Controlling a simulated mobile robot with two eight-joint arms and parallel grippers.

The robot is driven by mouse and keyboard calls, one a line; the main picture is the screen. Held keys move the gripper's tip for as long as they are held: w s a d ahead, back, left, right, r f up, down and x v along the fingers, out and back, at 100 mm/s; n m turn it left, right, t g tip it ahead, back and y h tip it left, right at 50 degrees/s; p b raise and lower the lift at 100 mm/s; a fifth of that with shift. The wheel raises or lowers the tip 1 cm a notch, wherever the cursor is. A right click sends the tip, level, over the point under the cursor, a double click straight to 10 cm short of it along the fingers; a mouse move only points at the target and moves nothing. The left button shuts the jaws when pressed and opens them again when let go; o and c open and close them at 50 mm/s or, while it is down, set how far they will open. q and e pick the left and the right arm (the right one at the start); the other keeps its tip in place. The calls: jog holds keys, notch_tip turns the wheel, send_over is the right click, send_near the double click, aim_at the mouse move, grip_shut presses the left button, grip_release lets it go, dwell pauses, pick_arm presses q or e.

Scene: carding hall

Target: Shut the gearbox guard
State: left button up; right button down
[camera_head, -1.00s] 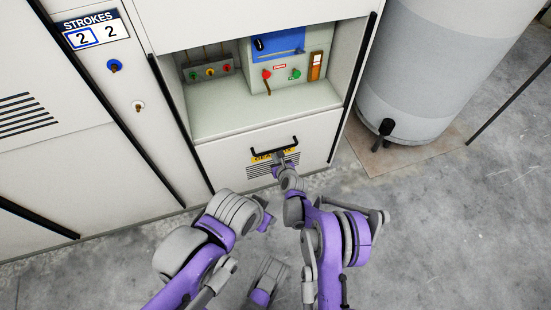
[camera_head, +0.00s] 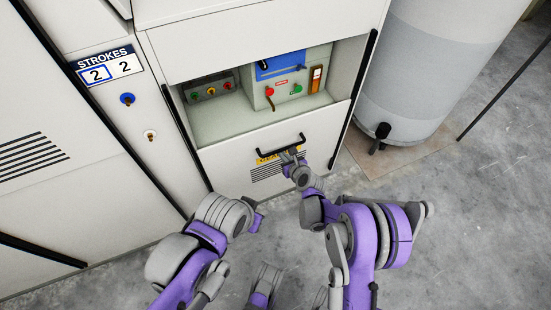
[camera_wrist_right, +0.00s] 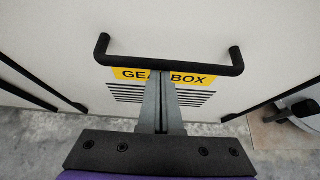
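The gearbox guard (camera_head: 310,145) is a white panel with a black bar handle (camera_head: 281,147), a yellow label and dark vent slots. It covers the lower part of the cabinet opening, and the upper part stands open above its top edge. In the right wrist view the handle (camera_wrist_right: 170,60) spans above the yellow GEARBOX label (camera_wrist_right: 135,75). My right gripper (camera_head: 290,157) is at the handle. In the right wrist view its fingers (camera_wrist_right: 162,82) are together, with nothing between them, tips just under the bar. Whether they touch it I cannot tell. My left gripper (camera_head: 257,216) hangs low, away from the guard; its fingers are unclear.
Inside the opening are a grey control box (camera_head: 292,85) with red and green buttons and a small knob panel (camera_head: 211,90). A STROKES counter (camera_head: 106,67) is on the left. A grey drum (camera_head: 420,70) stands right of the cabinet. Concrete floor (camera_head: 470,220) is clear at right.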

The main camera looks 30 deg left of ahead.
pick_arm(q)
notch_tip(320, 180, up, 13)
jog(key=a+p, duration=0.1)
jog(key=p, duration=0.9)
jog(key=shift+a+f+p, duration=0.15)
jog(key=shift+f+p, duration=0.05)
jog(key=shift+p, duration=0.2)
pick_arm(e)
notch_tip(320, 180, up, 28)
pick_arm(q)
jog(key=shift+w, duration=0.1)
pick_arm(e)
jog(key=shift+r, duration=0.1)
